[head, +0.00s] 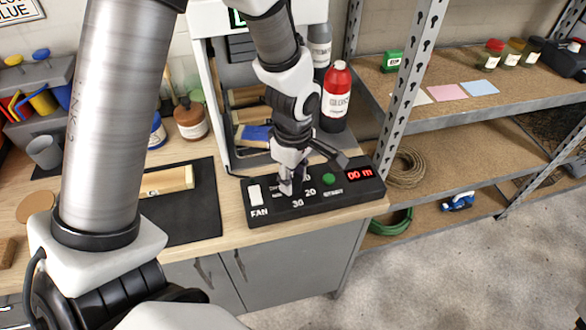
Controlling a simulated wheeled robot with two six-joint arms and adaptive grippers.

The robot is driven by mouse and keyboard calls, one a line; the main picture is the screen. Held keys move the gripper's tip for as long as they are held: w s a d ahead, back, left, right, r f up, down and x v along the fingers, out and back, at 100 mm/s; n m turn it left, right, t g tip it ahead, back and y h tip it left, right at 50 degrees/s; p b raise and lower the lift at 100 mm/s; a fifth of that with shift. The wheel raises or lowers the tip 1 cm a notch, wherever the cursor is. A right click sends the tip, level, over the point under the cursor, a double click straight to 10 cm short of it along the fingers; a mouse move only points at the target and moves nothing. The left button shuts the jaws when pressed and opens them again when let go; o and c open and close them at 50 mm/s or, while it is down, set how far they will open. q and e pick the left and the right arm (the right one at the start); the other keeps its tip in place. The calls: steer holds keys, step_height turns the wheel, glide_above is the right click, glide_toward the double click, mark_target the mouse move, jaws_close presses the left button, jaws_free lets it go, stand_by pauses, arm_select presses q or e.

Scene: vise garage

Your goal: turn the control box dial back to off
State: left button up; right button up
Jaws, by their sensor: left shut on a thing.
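The black control box (346,194) lies on the wooden bench near its right front corner. It has a white FAN switch (255,195), a green button (328,179) and a red display (359,173). The numbers 20 and 30 show around the dial's place. My left gripper (291,186) points down over the box, its fingers shut on the dial between the switch and the green button. The fingers hide the dial, so I cannot tell its setting. My right gripper is not in view.
A dark mat (190,222) with a wooden-handled item lies left of the box. Behind the arm stand a white-framed cabinet (205,85) and a red bottle (336,98). A metal shelf post (409,80) rises close to the box's right end.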

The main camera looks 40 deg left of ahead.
arm_select(q)
steer(key=shift+s+f+n, duration=0.1)
steer(key=shift+n, duration=0.4)
steer(key=o, duration=1.2)
steer(key=shift+c, duration=0.2)
step_height(320, 180, up, 12)
